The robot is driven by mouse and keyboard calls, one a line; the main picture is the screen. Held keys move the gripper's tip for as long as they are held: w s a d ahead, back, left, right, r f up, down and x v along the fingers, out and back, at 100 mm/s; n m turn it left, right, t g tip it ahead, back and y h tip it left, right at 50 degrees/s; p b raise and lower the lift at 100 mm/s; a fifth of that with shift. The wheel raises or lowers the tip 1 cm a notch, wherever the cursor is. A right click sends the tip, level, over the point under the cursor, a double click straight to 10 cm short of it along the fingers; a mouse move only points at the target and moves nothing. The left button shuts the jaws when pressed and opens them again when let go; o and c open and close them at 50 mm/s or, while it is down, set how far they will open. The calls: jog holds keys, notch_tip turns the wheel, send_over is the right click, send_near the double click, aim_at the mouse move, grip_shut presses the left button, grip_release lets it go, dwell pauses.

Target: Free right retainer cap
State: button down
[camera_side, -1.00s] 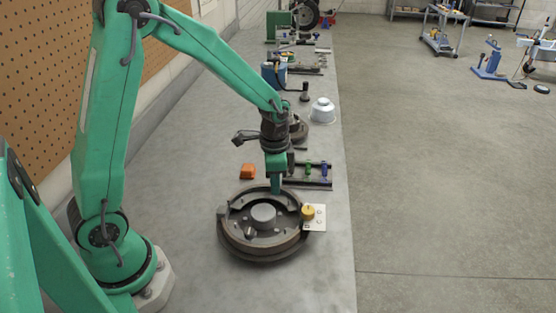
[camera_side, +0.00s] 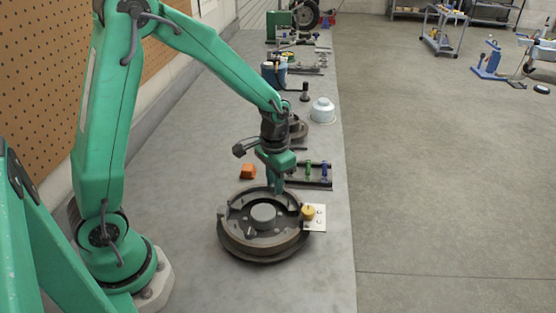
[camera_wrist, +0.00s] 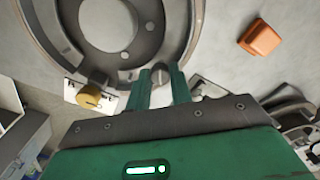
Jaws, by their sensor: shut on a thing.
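The round brake assembly (camera_side: 228,238) lies flat on the bench, with a grey hub (camera_side: 263,214) at its middle. My gripper (camera_side: 275,189) points down at the assembly's far side. In the wrist view my gripper's green fingers (camera_wrist: 160,78) are closed around a small round grey retainer cap (camera_wrist: 160,72), whose top shows between the tips. In the side view the fingers hide this cap. I cannot tell whether it is still seated. Another small grey cap (camera_side: 250,231) shows on the near side of the assembly.
A yellow knob (camera_side: 308,213) sits on a pale plate (camera_side: 318,224) at the assembly's right edge. An orange block (camera_side: 247,171) lies behind it to the left. A rack with green and blue tools (camera_side: 318,183) stands close behind. The bench in front is clear.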

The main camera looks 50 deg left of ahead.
jog(key=n, duration=1.1)
jog(key=shift+n, duration=0.4)
jog(key=c, duration=1.3)
grip_release()
jog(key=shift+o, duration=0.2)
jog(key=shift+r, duration=0.1)
jog(key=shift+r, duration=3.85)
